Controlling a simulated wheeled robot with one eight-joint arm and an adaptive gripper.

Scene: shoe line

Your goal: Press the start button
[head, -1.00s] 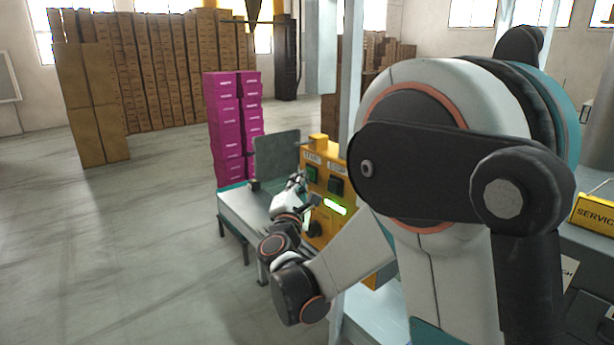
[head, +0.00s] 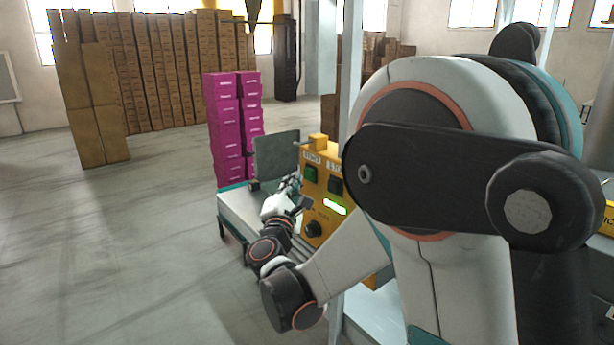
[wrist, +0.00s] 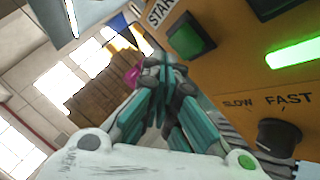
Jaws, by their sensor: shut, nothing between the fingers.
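The start button (head: 310,174) is a green square on the yellow control panel (head: 322,160), under a START label. In the wrist view the green button (wrist: 190,37) shows at the upper middle, on the panel's face. My gripper (head: 292,184) is just left of the panel, near the button's height. In the wrist view my gripper (wrist: 158,68) is shut and empty, its fingertips left of and below the button in the picture. The button's face is not covered there. A small gap seems to lie between fingertips and panel.
The panel also carries a dark button (head: 335,186), a lit green display (head: 335,207) and a black speed knob (head: 313,229). Magenta boxes (head: 236,125) stand behind the conveyor (head: 235,205). Open floor lies to the left.

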